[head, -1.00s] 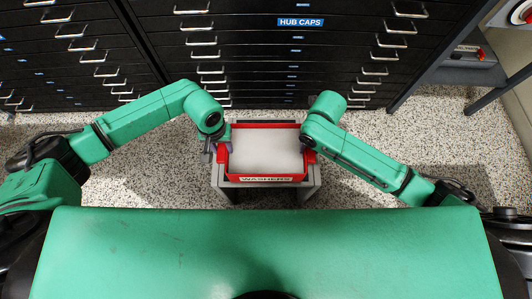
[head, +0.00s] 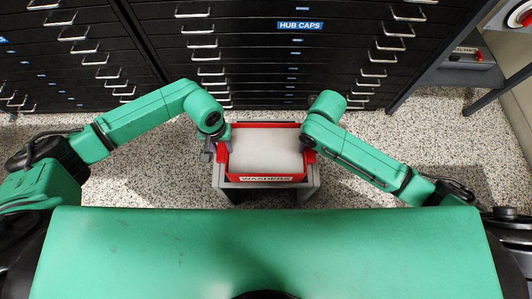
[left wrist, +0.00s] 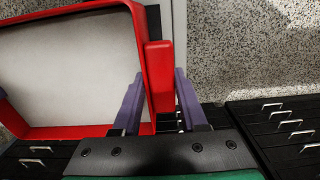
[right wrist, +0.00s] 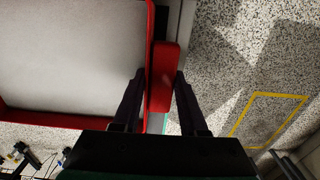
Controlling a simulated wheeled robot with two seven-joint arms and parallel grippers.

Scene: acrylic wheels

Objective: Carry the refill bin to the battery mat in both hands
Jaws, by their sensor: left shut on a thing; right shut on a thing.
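The refill bin (head: 265,178) is a red, open-topped box labelled WASHERS with a plain pale inside. It is level, over a small grey stand (head: 312,188) in the middle of the head view; I cannot tell whether it touches the stand. My left gripper (head: 224,147) is shut on its left side handle, a red block (left wrist: 159,75) between the fingers in the left wrist view. My right gripper (head: 308,150) is shut on the right side handle, seen in the right wrist view (right wrist: 164,75). I cannot make out a battery mat for certain.
A black drawer cabinet (head: 260,60) with a HUB CAPS label stands just behind the bin. A grey bench (head: 455,75) stands at the right. Speckled floor (head: 400,140) is open to the right, and a yellow outline (right wrist: 273,95) lies on it in the right wrist view.

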